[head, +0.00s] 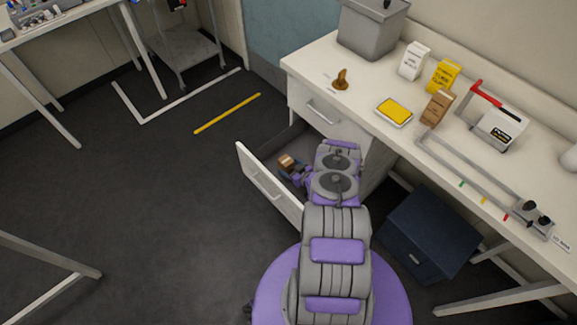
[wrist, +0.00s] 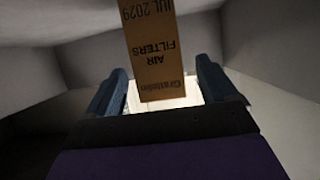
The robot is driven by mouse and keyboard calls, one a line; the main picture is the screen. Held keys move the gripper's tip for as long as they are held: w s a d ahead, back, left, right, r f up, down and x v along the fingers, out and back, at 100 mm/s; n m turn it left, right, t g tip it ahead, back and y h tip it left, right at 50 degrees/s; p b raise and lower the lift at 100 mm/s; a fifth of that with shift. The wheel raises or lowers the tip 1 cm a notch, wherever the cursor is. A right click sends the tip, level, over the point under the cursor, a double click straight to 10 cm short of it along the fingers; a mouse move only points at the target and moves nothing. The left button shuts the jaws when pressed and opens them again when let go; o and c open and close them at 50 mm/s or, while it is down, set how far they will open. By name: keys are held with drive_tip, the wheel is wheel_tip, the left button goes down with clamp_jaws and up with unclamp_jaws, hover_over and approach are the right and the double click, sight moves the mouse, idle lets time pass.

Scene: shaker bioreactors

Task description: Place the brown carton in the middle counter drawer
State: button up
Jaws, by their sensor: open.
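A small brown carton (head: 286,161) is inside the open counter drawer (head: 268,188), the one below a closed drawer. In the wrist view the carton (wrist: 152,50) shows its printed "AIR FILTERS" face and stands between my fingers. My gripper (wrist: 161,66) is open, with a blue finger on each side and a visible gap beside the carton. In the head view my gripper (head: 297,173) reaches down into the drawer, partly hidden by my arm. I cannot tell whether the carton rests on the drawer floor.
The closed drawer (head: 322,111) is just above. On the counter (head: 330,60) stand another brown carton (head: 437,107), a white carton (head: 414,60), a yellow carton (head: 443,75), a yellow-topped tray (head: 394,111) and a grey bin (head: 372,30). A dark blue cabinet (head: 428,232) is below.

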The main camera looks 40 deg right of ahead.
drive_tip(key=p+v, duration=0.1)
drive_tip(key=v, duration=0.3)
drive_tip(key=shift+s+d+r, duration=0.1)
drive_tip(key=shift+r, duration=0.05)
drive_tip(key=shift+s+r+p, duration=0.15)
drive_tip(key=shift+s+p, duration=0.2)
drive_tip(key=shift+s, duration=0.25)
